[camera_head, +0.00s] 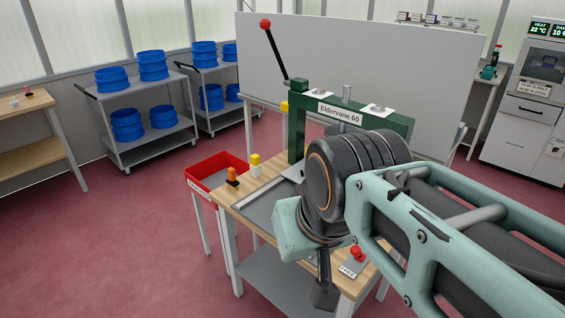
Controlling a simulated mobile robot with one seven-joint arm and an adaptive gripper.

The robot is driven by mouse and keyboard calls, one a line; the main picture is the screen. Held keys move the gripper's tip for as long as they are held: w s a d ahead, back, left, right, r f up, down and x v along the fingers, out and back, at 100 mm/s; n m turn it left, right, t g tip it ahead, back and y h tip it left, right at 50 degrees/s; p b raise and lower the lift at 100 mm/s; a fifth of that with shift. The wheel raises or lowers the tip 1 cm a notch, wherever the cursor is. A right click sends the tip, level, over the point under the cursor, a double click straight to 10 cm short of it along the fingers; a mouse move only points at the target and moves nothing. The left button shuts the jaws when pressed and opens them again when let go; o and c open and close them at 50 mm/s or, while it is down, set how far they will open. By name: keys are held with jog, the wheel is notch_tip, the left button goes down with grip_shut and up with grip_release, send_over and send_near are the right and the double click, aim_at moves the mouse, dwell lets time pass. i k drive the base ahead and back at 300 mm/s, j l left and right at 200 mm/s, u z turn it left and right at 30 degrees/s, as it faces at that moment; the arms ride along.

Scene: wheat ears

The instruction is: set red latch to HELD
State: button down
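A small red latch (357,253) sits on a grey plate at the front right of the wooden-topped table (231,199). A label on that plate (348,270) appears to read FREE. My arm reaches in from the right over the table. My gripper (323,296) points down at the table's front edge, to the left of the latch and apart from it in the picture. Only a dark part of the gripper shows, so its fingers cannot be told apart.
A green press (298,130) labelled Eldervane 60 stands on the table, its red-knobbed lever (277,52) raised. My arm hides part of it. Orange (232,177) and yellow (255,165) pieces stand by a red bin (205,171). Carts with blue tubs (127,124) stand back left.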

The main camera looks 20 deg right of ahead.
aim_at(355, 250)
jog(key=z, duration=1)
jog(key=i+l+z, duration=0.2)
jog(key=i+l, duration=0.25)
jog(key=l+z, duration=0.25)
jog(key=i+u, duration=0.2)
jog(key=k+j, duration=0.05)
jog(key=k, duration=0.05)
